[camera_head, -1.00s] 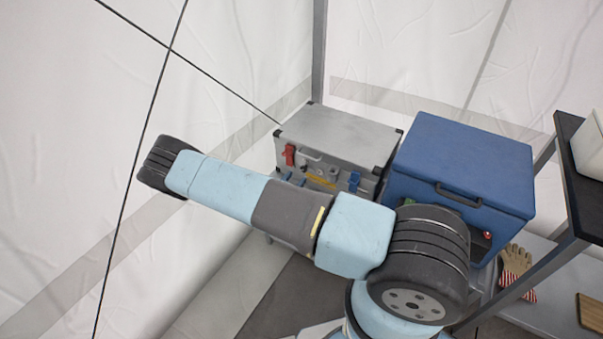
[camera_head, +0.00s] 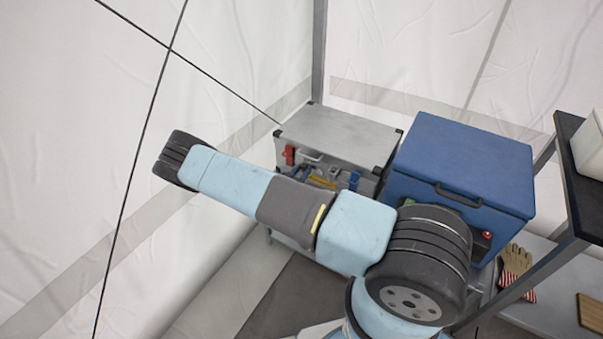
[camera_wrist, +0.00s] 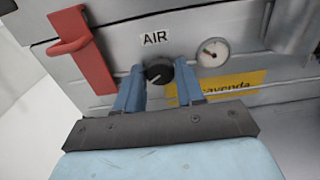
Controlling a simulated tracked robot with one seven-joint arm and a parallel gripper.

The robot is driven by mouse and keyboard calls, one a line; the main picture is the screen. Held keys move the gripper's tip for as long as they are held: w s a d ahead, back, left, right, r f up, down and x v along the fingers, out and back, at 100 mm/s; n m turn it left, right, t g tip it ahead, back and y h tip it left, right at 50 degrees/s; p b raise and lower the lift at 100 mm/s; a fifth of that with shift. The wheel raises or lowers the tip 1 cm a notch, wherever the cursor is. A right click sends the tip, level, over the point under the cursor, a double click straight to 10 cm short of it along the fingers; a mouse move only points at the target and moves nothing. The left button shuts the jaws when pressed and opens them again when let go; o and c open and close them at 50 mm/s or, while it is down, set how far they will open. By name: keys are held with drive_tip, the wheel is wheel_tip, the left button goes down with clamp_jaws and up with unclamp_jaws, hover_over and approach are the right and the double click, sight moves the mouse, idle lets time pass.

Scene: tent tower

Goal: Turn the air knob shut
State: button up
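The air knob (camera_wrist: 158,72) is a small round black dial with a light pointer mark, under an "AIR" label on a grey metal panel in the wrist view. My gripper (camera_wrist: 158,82) has its two blue fingers apart, one on each side of the knob. Whether the fingertips touch the knob or the panel cannot be told. The grey case (camera_head: 338,137) with the panel shows in the head view, partly behind my arm.
A red lever (camera_wrist: 82,50) is left of the knob. A round gauge (camera_wrist: 212,52) and a yellow label (camera_wrist: 232,84) are to its right. A blue box (camera_head: 465,160) stands right of the case. A dark shelf (camera_head: 585,190) and a glove (camera_head: 516,266) are further right.

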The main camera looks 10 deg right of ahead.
drive_tip(key=c, duration=0.6)
drive_tip(key=shift+m, duration=0.3)
drive_tip(key=m, duration=1)
drive_tip(key=shift+m, duration=0.4)
drive_tip(key=m, duration=1)
drive_tip(key=shift+s, duration=0.1)
drive_tip(key=shift+m, duration=1.2)
